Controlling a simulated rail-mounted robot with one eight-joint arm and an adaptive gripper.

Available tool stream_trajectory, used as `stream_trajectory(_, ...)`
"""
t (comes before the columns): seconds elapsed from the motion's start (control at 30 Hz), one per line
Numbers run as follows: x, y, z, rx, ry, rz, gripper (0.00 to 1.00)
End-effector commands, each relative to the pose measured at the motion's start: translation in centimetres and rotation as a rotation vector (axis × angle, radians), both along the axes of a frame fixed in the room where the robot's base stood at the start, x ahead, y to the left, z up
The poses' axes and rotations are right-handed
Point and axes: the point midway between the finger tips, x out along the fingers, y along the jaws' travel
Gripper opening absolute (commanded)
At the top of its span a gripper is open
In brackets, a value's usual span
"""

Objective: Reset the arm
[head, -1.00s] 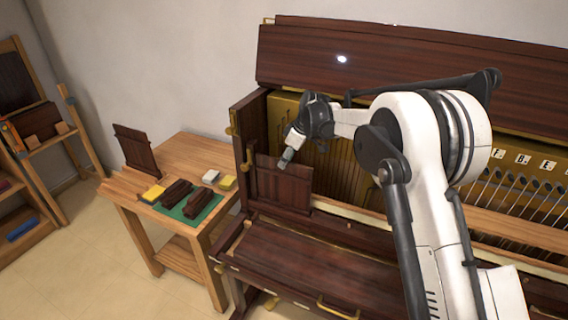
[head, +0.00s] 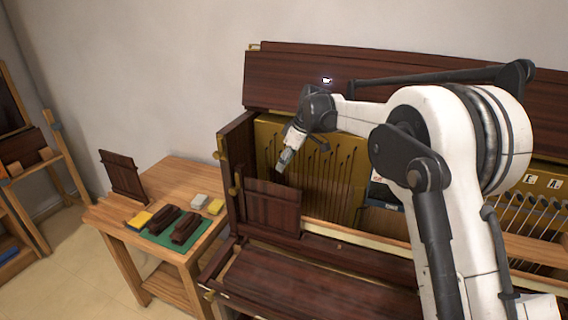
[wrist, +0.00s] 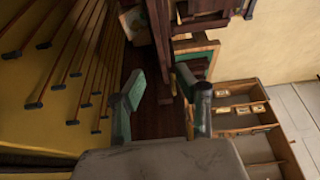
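My gripper (head: 285,161) hangs at the end of my white and black arm, over the left end of the open upright piano (head: 300,275). In the wrist view its two fingers (wrist: 158,84) stand apart with nothing between them. In the head view the gripper is just above a dark wooden panel (head: 272,207) that stands upright at the piano's left end, in front of the gold interior (head: 265,140). The gripper looks clear of the panel.
A wooden table (head: 185,172) left of the piano holds a green mat (head: 160,240), dark blocks (head: 186,227), yellow and white pieces, and another upright panel (head: 122,175). A wooden shelf (head: 55,160) stands at the far left. The piano's raised lid (head: 290,80) is behind my arm.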

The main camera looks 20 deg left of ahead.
Motion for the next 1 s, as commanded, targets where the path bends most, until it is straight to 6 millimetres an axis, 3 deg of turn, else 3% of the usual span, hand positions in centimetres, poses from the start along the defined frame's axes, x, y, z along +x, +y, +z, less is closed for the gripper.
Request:
stream_trajectory(0.17,-0.1,-0.3,0.2,0.000,0.000,-0.008,0.32)
stream_trajectory(0.27,-0.4,-1.5,1.1,-0.002,-0.002,-0.040,0.32)
stream_trajectory(0.67,-4.9,-12.4,7.5,-0.010,-0.026,-0.338,0.32)
stream_trajectory(1.0,-11.5,-21.6,10.5,0.001,-0.052,-0.600,0.32)
